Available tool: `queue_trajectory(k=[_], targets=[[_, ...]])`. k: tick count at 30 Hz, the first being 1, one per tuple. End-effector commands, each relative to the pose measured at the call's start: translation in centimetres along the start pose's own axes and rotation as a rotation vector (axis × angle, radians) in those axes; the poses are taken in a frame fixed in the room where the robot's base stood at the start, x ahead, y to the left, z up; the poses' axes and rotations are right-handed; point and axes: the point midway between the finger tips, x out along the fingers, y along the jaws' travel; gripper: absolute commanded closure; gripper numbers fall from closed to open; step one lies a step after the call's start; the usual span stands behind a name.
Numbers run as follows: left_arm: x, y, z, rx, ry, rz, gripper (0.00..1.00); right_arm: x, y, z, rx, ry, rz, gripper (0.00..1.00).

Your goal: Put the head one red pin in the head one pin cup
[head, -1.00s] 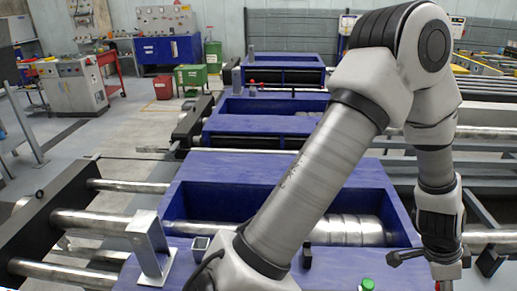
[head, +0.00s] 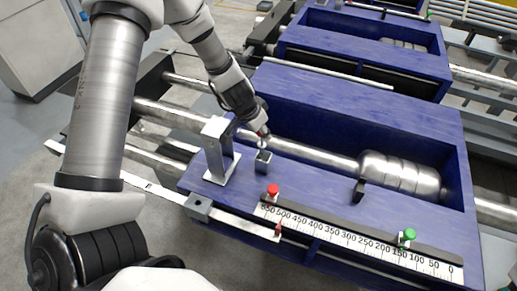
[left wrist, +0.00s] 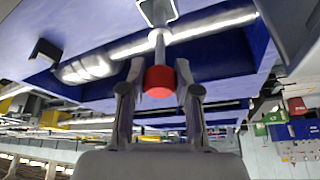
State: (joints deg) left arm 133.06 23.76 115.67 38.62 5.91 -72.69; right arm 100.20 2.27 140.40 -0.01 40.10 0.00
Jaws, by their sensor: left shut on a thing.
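The red pin has a red head and a thin pale stem. It shows in the left wrist view (left wrist: 159,81) and in the head view (head: 262,142). My left gripper (head: 262,133) is shut on its red head, and both fingers flank the head in the left wrist view (left wrist: 158,88). The pin hangs stem down over the pin cup (head: 263,163), a small grey square cup on the blue table; its open mouth shows in the left wrist view (left wrist: 172,14). The stem's tip is at the mouth; I cannot tell whether it is inside. My right gripper is out of view.
A grey upright post (head: 218,156) stands just left of the cup. A red knob (head: 273,190) and a green knob (head: 408,235) sit along a scale (head: 350,242) at the front. A black block (head: 358,191) stands right. A steel roller (head: 400,174) lies in the recess.

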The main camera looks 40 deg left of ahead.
Motion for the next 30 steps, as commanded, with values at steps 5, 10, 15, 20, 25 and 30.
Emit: queue_trajectory(k=[5,10,15,20,25,30], targets=[[3.6,0.0,1.5,0.001,0.001,0.0,1.0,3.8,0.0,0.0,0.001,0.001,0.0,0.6],[6.2,0.0,2.5,0.003,0.001,0.0,1.0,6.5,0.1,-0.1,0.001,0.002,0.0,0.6],[5.8,0.0,2.4,0.002,0.001,0.0,1.0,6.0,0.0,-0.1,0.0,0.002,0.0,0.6],[6.1,0.1,2.5,0.002,0.001,0.0,1.0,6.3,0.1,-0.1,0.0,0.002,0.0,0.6],[6.1,0.1,2.5,0.003,0.001,0.001,0.44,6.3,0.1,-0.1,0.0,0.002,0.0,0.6],[6.1,0.1,2.5,0.003,0.001,0.001,0.44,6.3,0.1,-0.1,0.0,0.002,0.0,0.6]])
